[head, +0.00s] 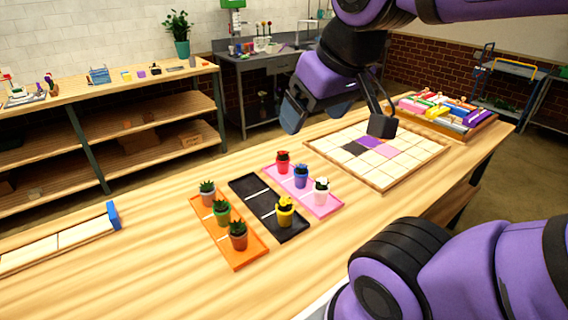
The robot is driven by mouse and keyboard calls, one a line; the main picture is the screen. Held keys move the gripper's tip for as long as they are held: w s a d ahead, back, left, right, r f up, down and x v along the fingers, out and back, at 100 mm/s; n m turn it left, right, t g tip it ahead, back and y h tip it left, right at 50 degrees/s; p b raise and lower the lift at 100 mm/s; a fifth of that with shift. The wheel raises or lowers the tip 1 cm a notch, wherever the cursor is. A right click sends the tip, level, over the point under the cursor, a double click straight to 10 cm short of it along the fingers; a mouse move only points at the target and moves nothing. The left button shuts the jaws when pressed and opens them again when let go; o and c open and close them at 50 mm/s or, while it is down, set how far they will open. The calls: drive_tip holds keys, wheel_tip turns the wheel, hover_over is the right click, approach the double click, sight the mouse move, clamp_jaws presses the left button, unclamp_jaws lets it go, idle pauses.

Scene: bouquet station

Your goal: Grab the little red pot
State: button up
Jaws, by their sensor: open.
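A small red pot (283,168) with a dark plant and red top stands upright at the far end of the pink tray (327,208). My gripper (337,120) is open and seems empty. It hangs above the table's far side, near the tiled board, above and to the right of the red pot in the picture, apart from it. The red pot is in full view.
A black tray (255,207) holds a yellow pot (285,215). An orange tray (215,243) holds grey, green and rust-brown pots. The tiled board (400,174) lies right of the pots, a crate of coloured blocks (480,127) beyond it.

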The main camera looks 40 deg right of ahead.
drive_tip(key=shift+o, duration=0.3)
drive_tip(key=n+g+y, duration=0.1)
drive_tip(key=n+y, duration=0.1)
drive_tip(key=n, duration=0.3)
hover_over(281, 157)
drive_tip(key=s+d, duration=0.2)
drive_tip(key=s, duration=0.1)
wheel_tip(281, 157, down, 29)
drive_tip(key=x, duration=1)
drive_tip(key=shift+w+d+f, duration=0.1)
drive_tip(key=shift+w+d, duration=0.15)
drive_tip(key=shift+d, duration=0.1)
drive_tip(key=c, duration=1.2)
